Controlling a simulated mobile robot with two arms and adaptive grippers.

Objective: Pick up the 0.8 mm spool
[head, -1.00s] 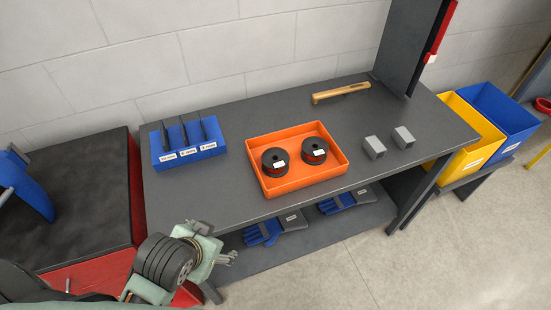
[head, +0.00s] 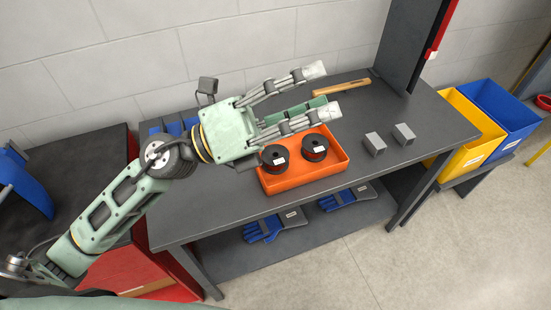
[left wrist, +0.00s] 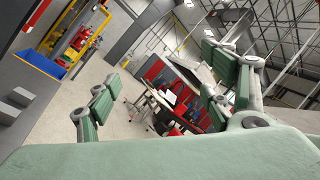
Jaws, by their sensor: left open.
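The left spool (head: 274,159) and the right spool (head: 315,149) each carry a small white label, too small to read. My left gripper (head: 322,90) is open and empty, above the bench and over the back part of the tray. Its fingers point right and hide the tray's back edge. In the left wrist view the open fingers (left wrist: 165,100) show with nothing between them, and no spool is visible there. My right gripper is not in view.
A blue holder (head: 160,127) is mostly hidden behind my left arm. A wooden-handled tool (head: 342,87) lies at the back, and two grey blocks (head: 375,144) (head: 404,135) stand right of the tray. Blue gloves (head: 265,228) lie on the lower shelf. Yellow (head: 470,150) and blue bins (head: 506,115) stand right.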

